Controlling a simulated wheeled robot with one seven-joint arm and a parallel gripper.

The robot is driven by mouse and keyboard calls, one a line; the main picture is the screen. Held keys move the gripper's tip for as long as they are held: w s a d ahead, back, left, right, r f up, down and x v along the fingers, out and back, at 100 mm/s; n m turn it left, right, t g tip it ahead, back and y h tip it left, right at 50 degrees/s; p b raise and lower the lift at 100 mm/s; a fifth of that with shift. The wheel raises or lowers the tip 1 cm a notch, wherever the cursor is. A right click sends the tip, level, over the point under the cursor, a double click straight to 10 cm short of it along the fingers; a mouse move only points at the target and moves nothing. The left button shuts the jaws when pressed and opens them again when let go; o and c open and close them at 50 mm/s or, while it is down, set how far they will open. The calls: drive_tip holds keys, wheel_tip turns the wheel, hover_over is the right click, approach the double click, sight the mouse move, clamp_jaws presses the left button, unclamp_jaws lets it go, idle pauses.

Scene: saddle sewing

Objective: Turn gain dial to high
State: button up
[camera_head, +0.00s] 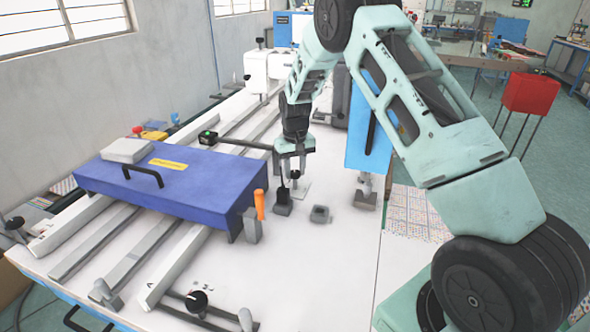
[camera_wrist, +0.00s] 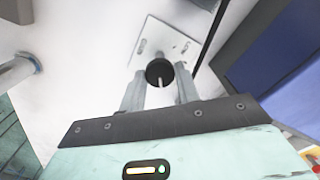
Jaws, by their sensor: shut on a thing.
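A black round dial (camera_wrist: 156,70) with a pale pointer line sits on a light metal plate (camera_wrist: 150,38) in the wrist view. I take it to be the gain dial; no readable label shows. My gripper (camera_wrist: 159,80) is shut on this dial, with one grey finger on each side. In the head view my gripper (camera_head: 294,178) reaches down to the white bench top, by the small plate (camera_head: 302,190). There the arm and fingers mostly hide the dial. Another black dial (camera_head: 196,300) with a white pointer stands at the front of the bench, apart from my gripper.
A blue box (camera_head: 165,185) with a black handle lies across rails to the left. An orange-handled tool (camera_head: 259,205) stands at its right end. A small grey block (camera_head: 320,214) and a blue upright panel (camera_head: 368,125) are close on the right.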

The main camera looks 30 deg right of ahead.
sight(295, 172)
drive_tip(key=shift+r+m, duration=0.1)
drive_tip(key=shift+m, duration=0.3)
drive_tip(key=o, duration=1)
wheel_tip(295, 172, up, 17)
drive_tip(key=b, duration=0.2)
drive_tip(key=shift+r+b, duration=0.15)
drive_tip(key=shift+b, duration=0.15)
